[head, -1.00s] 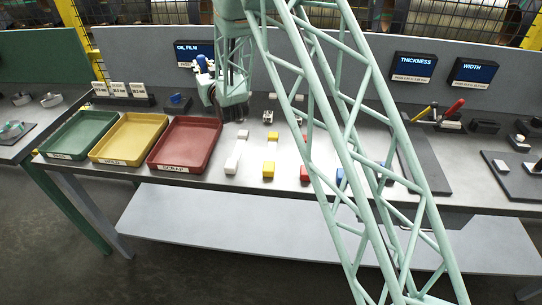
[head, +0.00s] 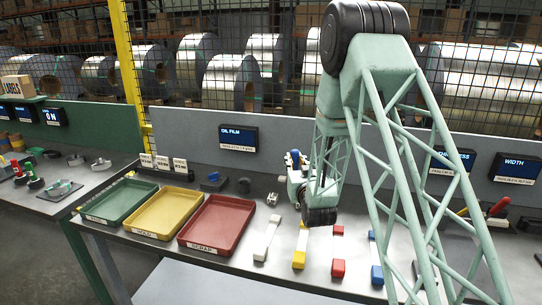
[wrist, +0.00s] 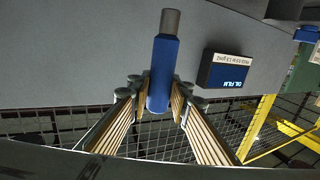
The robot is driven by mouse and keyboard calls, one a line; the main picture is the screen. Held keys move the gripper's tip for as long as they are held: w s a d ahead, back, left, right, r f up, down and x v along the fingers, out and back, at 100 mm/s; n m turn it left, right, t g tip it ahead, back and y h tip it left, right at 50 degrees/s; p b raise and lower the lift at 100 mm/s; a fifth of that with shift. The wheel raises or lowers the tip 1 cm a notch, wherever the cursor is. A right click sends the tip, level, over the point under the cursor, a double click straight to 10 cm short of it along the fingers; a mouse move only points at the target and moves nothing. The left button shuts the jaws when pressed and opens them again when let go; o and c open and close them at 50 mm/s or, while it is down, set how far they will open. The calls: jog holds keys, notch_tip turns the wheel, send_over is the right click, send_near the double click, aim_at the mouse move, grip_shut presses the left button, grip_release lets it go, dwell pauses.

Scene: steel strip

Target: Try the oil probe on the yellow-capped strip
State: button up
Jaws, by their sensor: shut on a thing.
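My gripper (wrist: 160,92) is shut on the blue oil probe (wrist: 163,62), whose grey end points up in the wrist view. In the head view the probe (head: 295,158) shows as a small blue piece at my gripper (head: 296,175), partly hidden by my arm. The yellow-capped strip (head: 299,258) lies on the bench, its yellow end towards the front. My wrist covers part of its far end in the head view. The probe appears raised and apart from the strip.
White-capped (head: 261,252), red-capped (head: 338,268) and blue-capped (head: 377,275) strips lie beside the yellow one. Green (head: 100,218), yellow (head: 148,232) and red (head: 200,246) trays stand at the left.

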jog(key=s+d+m+h, duration=0.1)
jog(key=s+d, duration=0.3)
jog(key=d, duration=0.4)
jog(key=shift+d+f+h, duration=0.2)
jog(key=shift+d+h, duration=0.1)
jog(key=shift+d, duration=0.1)
jog(key=shift+a, duration=0.15)
